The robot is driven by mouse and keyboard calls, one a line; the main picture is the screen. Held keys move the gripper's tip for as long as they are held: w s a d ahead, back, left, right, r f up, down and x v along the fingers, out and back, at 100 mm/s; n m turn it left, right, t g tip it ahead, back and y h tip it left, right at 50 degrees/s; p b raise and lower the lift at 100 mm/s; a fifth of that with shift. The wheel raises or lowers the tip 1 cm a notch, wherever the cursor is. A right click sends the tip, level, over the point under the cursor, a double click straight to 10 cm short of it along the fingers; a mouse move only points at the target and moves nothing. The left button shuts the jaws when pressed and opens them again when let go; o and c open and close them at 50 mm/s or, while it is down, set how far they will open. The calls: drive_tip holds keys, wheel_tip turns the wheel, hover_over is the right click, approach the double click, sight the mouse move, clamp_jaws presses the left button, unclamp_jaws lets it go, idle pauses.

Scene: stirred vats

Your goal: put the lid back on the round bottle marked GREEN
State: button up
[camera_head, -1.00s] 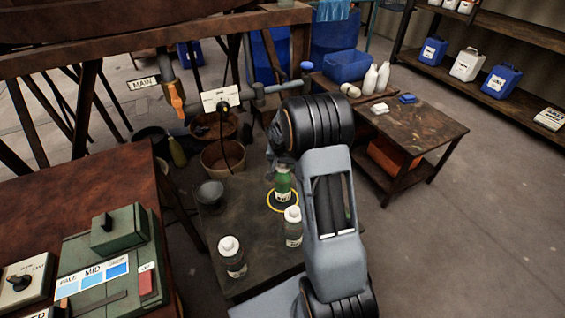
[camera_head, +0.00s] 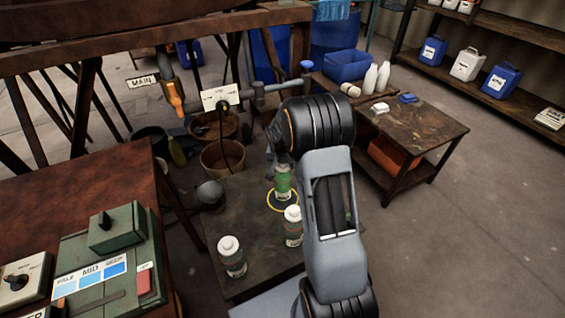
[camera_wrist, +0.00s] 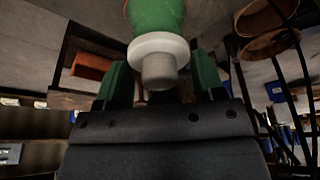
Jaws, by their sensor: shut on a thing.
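The green bottle (camera_head: 283,186) stands upright on the dark low table inside a yellow ring; its label is too small to read. In the wrist view its green body (camera_wrist: 156,14) is at the top edge. A white lid (camera_wrist: 158,66), with a wide collar and narrower stub, lies between the green fingers of my gripper (camera_wrist: 161,80). My gripper is shut on this lid. The collar appears against the bottle's end, but I cannot tell whether it is seated. In the head view my arm and wrist partly hide the bottle's top.
Two white-capped bottles (camera_head: 231,258) (camera_head: 293,226) stand on the low table (camera_head: 245,205) near the green one. A dark pot (camera_head: 209,194) is at its left edge. A pipe with an orange-handled valve (camera_head: 175,98) runs behind. Buckets (camera_head: 222,156) stand beyond.

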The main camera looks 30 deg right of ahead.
idle(0.3)
drive_tip(key=o, duration=1)
drive_tip(key=shift+c, duration=0.2)
drive_tip(key=shift+o, duration=0.7)
drive_tip(key=shift+r, duration=0.15)
drive_tip(key=shift+r+p, duration=2.2)
drive_tip(key=shift+r, duration=1.15)
clamp_jaws()
drive_tip(key=shift+f, duration=0.2)
drive_tip(key=shift+f+b, duration=2.05)
drive_tip(key=shift+f, duration=0.2)
